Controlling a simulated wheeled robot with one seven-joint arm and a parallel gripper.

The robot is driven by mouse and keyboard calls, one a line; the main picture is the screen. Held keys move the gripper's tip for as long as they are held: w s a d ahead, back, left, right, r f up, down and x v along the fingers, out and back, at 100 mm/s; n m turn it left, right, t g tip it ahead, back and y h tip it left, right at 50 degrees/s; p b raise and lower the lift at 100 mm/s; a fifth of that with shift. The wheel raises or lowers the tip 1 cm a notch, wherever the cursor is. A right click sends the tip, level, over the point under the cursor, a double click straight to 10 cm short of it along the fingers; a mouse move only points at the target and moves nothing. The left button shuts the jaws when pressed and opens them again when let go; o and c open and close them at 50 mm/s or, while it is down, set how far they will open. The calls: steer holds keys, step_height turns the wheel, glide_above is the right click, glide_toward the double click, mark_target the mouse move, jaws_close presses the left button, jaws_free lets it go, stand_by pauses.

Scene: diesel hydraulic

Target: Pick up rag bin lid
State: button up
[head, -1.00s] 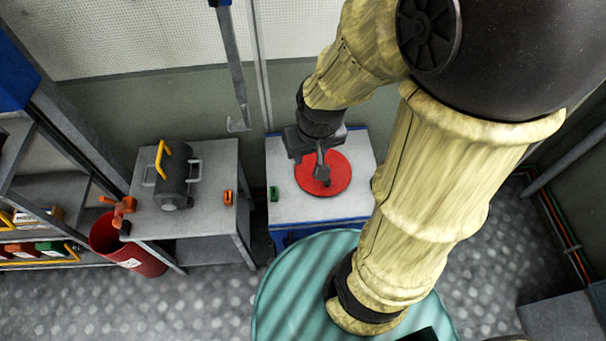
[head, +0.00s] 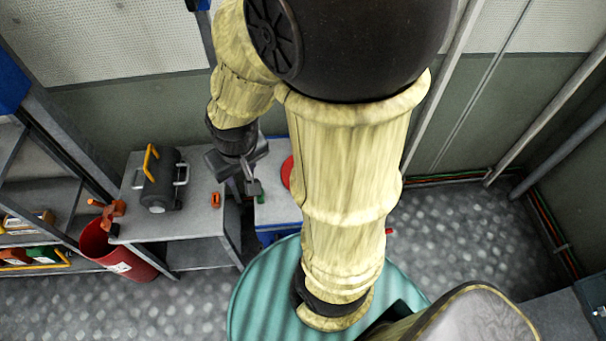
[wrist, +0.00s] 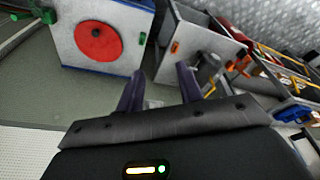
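The rag bin lid appears to be the flat red disc with a dark central knob. In the wrist view the lid (wrist: 97,44) lies on the white top of a blue-edged stand (wrist: 68,18). In the head view only the left edge of the lid (head: 287,172) shows; my arm hides the rest. My gripper (head: 250,187) hangs to the left of the lid, near the gap between the stand and the grey table. In the wrist view my gripper (wrist: 158,76) has its two fingers apart, with nothing between them, and the lid lies off to one side.
A grey table (head: 190,222) left of the stand bears a dark cylinder with a yellow handle (head: 162,180) and a small orange piece (head: 215,200). An open red bin (head: 112,252) stands on the floor by the shelves (head: 50,195). Free floor (head: 450,235) shows at right.

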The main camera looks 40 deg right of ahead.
steer(key=o, duration=0.3)
steer(key=w+d+f+n+g+h+b, duration=0.2)
steer(key=w+d+f+n+h+b, duration=0.25)
steer(key=f, duration=0.65)
steer(key=w+d+f+n+g+h+b, duration=0.2)
steer(key=w+d+f+n+h+b, duration=0.3)
steer(key=f, duration=0.6)
steer(key=w+d+f+n+g+h+b, duration=0.15)
steer(key=f+n+h+b, duration=0.35)
steer(key=f, duration=0.6)
steer(key=shift+m+g+y, duration=0.45)
steer(key=shift+m+y, duration=0.2)
steer(key=shift+y, duration=0.1)
steer(key=b+x, duration=0.1)
steer(key=x, duration=1.1)
steer(key=shift+w+a+f, duration=0.1)
steer(key=shift+w+f, duration=0.05)
steer(key=shift+f, duration=0.05)
